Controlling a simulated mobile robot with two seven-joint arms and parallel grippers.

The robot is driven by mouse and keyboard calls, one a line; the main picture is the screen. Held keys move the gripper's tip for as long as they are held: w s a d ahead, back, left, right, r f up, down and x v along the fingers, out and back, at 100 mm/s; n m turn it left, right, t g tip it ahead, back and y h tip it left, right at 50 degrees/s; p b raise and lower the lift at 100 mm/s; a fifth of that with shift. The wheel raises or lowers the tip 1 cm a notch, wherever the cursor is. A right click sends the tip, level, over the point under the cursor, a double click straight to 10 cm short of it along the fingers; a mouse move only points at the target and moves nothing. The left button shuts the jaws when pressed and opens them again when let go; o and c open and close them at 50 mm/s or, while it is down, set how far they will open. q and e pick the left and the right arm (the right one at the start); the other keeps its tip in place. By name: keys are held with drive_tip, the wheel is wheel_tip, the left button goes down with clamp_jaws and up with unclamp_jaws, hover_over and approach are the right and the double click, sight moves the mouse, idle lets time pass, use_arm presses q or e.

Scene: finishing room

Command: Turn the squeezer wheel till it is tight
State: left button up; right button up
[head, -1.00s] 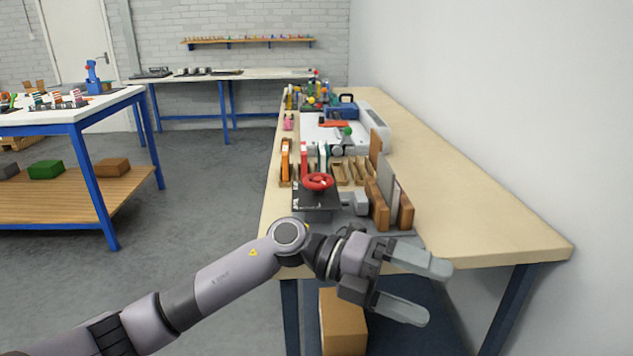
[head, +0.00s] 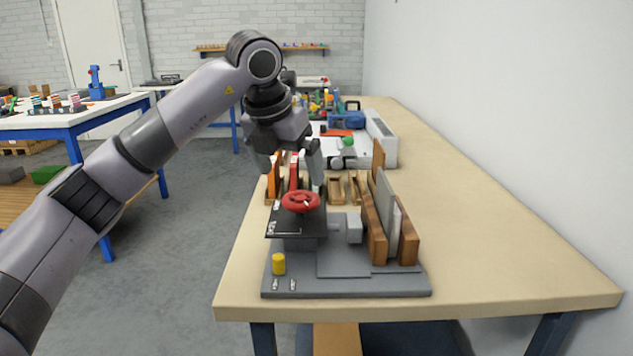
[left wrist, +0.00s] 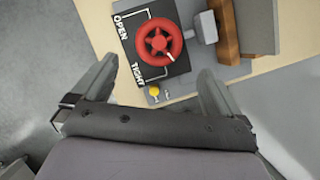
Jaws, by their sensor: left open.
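The red squeezer wheel (head: 301,202) lies flat on top of a dark plate (head: 285,228) on the grey squeezer base (head: 345,287) near the table's front. In the left wrist view the wheel (left wrist: 159,42) is in full view, and its plate (left wrist: 125,32) carries the words OPEN and TIGHT. My left gripper (head: 293,178) points down above and, in the head view, just beyond the wheel. Its fingers are apart, empty and not seen touching the wheel. My right gripper is not in view.
Wooden boards and a grey panel (head: 384,210) stand upright at the squeezer's right. A yellow knob (head: 279,264) sits on the base's front left. Orange and red pieces stand behind the wheel. The tabletop (head: 470,250) at the right is clear; a wall runs along it.

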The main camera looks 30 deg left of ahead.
sight(300, 198)
use_arm(q)
drive_tip(key=shift+w+a, duration=0.15)
drive_tip(key=shift+w, duration=0.2)
drive_tip(key=shift+w+f, duration=0.15)
drive_tip(key=x, duration=0.6)
drive_tip(key=shift+f, duration=0.25)
drive_tip(key=c, duration=1)
